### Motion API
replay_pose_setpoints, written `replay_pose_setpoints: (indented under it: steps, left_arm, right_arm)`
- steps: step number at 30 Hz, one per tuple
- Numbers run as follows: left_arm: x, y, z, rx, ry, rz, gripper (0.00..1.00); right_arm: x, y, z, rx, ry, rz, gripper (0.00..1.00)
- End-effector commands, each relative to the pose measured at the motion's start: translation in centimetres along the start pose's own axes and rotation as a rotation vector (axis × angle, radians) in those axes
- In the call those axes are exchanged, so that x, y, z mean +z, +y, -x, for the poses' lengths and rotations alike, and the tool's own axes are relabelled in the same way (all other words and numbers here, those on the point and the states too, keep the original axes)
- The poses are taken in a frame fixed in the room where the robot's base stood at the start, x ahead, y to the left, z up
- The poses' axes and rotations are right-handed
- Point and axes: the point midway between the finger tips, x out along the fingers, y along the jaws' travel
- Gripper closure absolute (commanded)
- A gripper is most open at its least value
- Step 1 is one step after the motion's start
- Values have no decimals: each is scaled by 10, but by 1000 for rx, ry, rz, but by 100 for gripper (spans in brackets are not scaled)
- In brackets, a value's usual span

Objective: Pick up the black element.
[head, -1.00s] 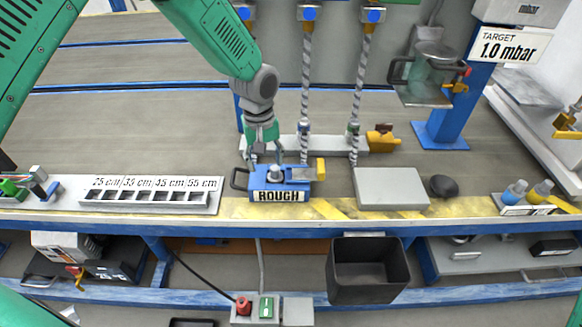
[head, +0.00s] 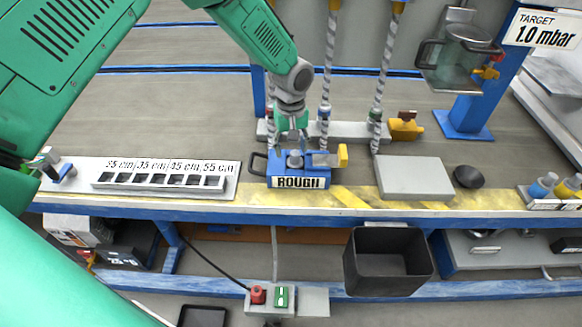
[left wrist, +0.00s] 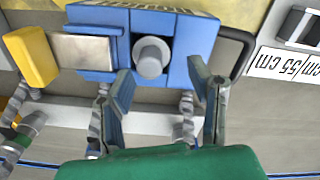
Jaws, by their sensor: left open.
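A black rounded piece (head: 469,177) lies on the bench just right of a flat grey plate. A blue block labelled ROUGH (head: 298,182) has a grey round post on top, a black loop handle (head: 257,163) on its left and a yellow end on its right. My left gripper (head: 291,143) is open above and behind this block. In the left wrist view its two spread fingers (left wrist: 161,82) point at the blue block (left wrist: 190,45), with the grey post (left wrist: 150,57) between their tips. No grip on it shows. My right gripper is not in view.
The grey plate (head: 413,178) lies right of the block. A slotted rack with cm labels (head: 150,195) is at left. Hanging hoses (head: 328,60) and a grey rail stand behind. A dark bin (head: 388,262) hangs below the front edge. Small bottles (head: 543,185) stand at right.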

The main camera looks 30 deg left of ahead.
Motion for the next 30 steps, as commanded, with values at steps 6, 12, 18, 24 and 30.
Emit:
replay_pose_setpoints:
  steps: [6,12,18,24,30]
  left_arm:
    - [0,4,-32,-3,1,-3,53]
    - [-3,1,-38,2,-3,-3,53]
    - [-4,-1,-39,0,-5,-2,86]
    - [-3,-1,-40,-8,-4,-2,100]
    - [-1,-1,-38,-9,-7,-3,100]
  right_arm:
    - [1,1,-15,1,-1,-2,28]
    - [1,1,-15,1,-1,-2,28]
    - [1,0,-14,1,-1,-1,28]
    - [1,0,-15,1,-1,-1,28]
    - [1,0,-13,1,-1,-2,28]
